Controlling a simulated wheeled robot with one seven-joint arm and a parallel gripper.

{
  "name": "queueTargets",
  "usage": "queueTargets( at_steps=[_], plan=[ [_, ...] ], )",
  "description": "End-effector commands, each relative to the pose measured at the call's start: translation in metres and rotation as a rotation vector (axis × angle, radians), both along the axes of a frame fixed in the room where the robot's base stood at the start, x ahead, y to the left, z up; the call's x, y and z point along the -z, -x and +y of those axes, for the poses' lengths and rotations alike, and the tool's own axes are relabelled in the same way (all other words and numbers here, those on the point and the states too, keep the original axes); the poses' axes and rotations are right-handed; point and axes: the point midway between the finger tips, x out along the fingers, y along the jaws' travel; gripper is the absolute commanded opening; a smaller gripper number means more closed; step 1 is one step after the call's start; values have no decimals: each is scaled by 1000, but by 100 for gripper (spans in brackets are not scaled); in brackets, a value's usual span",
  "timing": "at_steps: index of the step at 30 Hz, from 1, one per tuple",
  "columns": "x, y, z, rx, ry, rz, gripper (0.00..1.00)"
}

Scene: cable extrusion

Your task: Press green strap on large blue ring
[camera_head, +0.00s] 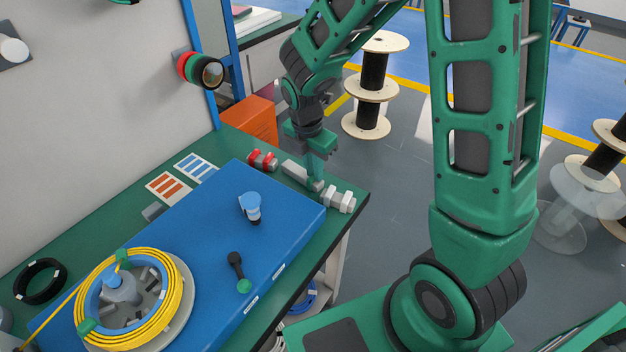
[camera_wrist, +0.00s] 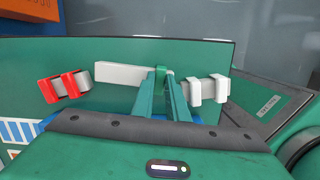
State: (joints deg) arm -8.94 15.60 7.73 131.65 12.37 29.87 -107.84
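My gripper (camera_head: 315,172) points down at the far right end of the green table. In the wrist view its two teal fingers (camera_wrist: 163,82) stand slightly apart, with a small green strap (camera_wrist: 161,71) at their tips. The strap is by a row of white and grey holders; whether the fingers grip it is not clear. The large blue ring (camera_head: 92,297) lies at the lower left of the head view, with yellow cable (camera_head: 173,305) coiled around it. Green straps sit on the coil at its back (camera_head: 122,256) and front left (camera_head: 87,327).
Red clips (camera_head: 262,160) and white clips (camera_head: 339,199) flank my gripper; they also show in the wrist view (camera_wrist: 63,87) (camera_wrist: 208,89). A blue board (camera_head: 200,245) bears a blue-topped tool (camera_head: 250,206) and a black-handled tool (camera_head: 238,270). An orange box (camera_head: 252,120) stands behind.

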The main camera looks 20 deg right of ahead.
Motion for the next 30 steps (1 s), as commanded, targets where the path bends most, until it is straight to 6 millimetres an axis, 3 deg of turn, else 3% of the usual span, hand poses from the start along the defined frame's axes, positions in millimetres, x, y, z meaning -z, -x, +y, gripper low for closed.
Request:
queueTargets(
  at_steps=[8, 30],
  plan=[
    [-5, -1, 0, 0, 0, -2, 1],
    [-56, 0, 0, 1, -1, -2, 1]
  ],
)
